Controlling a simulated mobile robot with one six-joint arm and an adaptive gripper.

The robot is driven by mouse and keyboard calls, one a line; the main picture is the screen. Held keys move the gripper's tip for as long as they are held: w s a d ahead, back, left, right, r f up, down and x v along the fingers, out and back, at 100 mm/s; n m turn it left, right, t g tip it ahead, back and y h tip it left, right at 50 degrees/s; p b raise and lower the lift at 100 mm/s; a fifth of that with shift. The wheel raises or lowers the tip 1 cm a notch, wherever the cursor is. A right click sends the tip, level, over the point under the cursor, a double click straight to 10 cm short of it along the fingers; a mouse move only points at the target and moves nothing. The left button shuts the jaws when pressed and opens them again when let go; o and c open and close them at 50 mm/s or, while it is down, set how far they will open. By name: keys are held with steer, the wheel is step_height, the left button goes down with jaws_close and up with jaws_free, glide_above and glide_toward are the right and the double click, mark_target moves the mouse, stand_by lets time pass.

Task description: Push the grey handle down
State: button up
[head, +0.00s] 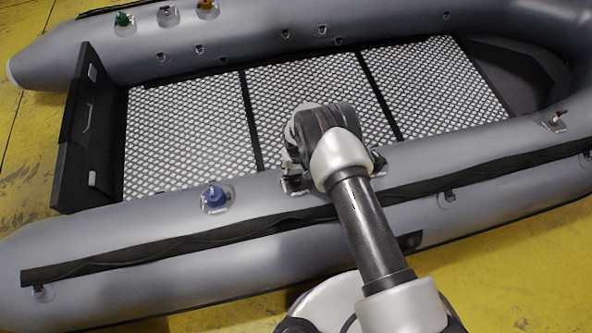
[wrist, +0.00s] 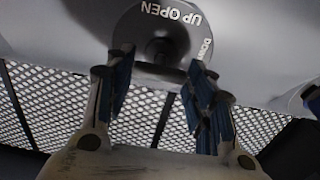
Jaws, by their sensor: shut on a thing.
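In the wrist view a round grey valve plate (wrist: 195,45) with the words UP OPEN and DOWN sits on the boat's tube. The handle (wrist: 160,48) at its middle is dark grey in shadow, between my fingers. My gripper (wrist: 162,78) is shut on it, with a blue-padded finger on each side. In the head view my gripper (head: 296,180) is at the near tube, and my arm hides the handle there. How far up or down the handle stands cannot be told.
A blue handle (head: 214,197) stands on the near tube (head: 120,245), left of my gripper. Green (head: 122,19), grey (head: 168,16) and orange (head: 207,7) handles stand on the far tube. A patterned floor (head: 190,130) lies between the tubes, with a black transom (head: 82,140) at left.

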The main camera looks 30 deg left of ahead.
mark_target(297, 174)
steer(key=shift+s+d+f, duration=0.1)
steer(key=shift+f, duration=0.1)
steer(key=o, duration=1.5)
step_height(297, 174, up, 12)
